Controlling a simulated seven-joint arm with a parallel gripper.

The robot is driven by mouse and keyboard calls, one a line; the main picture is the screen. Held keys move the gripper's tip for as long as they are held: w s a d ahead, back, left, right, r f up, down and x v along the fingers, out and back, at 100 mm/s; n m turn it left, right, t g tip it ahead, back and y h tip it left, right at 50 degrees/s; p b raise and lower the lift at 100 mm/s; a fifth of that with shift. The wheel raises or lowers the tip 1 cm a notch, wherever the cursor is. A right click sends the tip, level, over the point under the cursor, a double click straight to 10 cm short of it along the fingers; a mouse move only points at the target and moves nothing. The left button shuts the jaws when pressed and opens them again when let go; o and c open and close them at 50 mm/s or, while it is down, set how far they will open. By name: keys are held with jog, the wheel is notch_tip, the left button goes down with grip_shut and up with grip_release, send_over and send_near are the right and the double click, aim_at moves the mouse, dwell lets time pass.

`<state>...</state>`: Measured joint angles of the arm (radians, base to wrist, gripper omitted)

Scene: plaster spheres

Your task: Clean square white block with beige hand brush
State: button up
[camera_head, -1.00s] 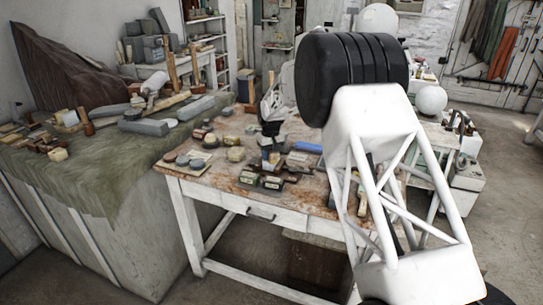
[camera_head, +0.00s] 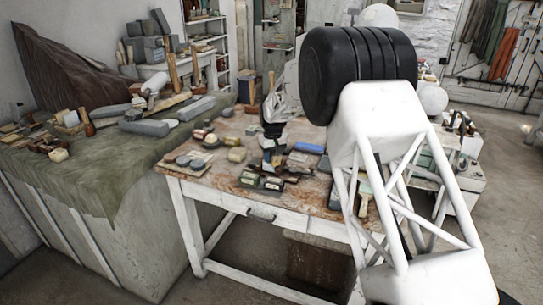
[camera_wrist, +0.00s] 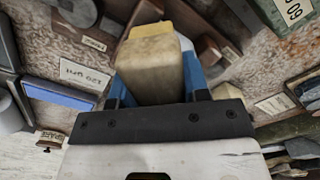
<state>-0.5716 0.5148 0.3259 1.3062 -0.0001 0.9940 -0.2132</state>
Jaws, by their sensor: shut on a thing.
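In the wrist view, my gripper (camera_wrist: 155,90) is shut on a beige, block-shaped thing (camera_wrist: 150,60) with a yellower end. It looks like the beige hand brush, but I cannot make out bristles. The blue fingers lie on either side of it. In the head view, my gripper (camera_head: 272,158) is low over the middle of the worktable (camera_head: 222,180), among small blocks. I cannot tell whether the held thing touches anything. A pale edge (camera_wrist: 185,44) shows behind it in the wrist view. I cannot pick out the square white block for certain.
Several dark labelled blocks (camera_head: 272,183) lie at the table's front edge. A yellowish lump (camera_head: 236,155) and a tray with round stones (camera_head: 190,161) are to the left. A blue block (camera_head: 308,148) lies to the right. A cloth-covered bench (camera_head: 100,170) adjoins at left.

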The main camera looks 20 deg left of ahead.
jog(key=shift+s+d, duration=0.15)
jog(key=shift+s, duration=0.05)
jog(key=shift+s+d, duration=0.15)
dwell(0.3)
jog(key=shift+s+d, duration=0.6)
jog(key=shift+d, duration=0.05)
jog(key=shift+a+f, duration=0.1)
dwell(0.3)
jog(key=shift+w+a, duration=0.7)
jog(key=shift+w, duration=0.05)
jog(key=shift+w+a, duration=0.8)
jog(key=shift+s+d, duration=0.1)
jog(key=shift+d, duration=0.05)
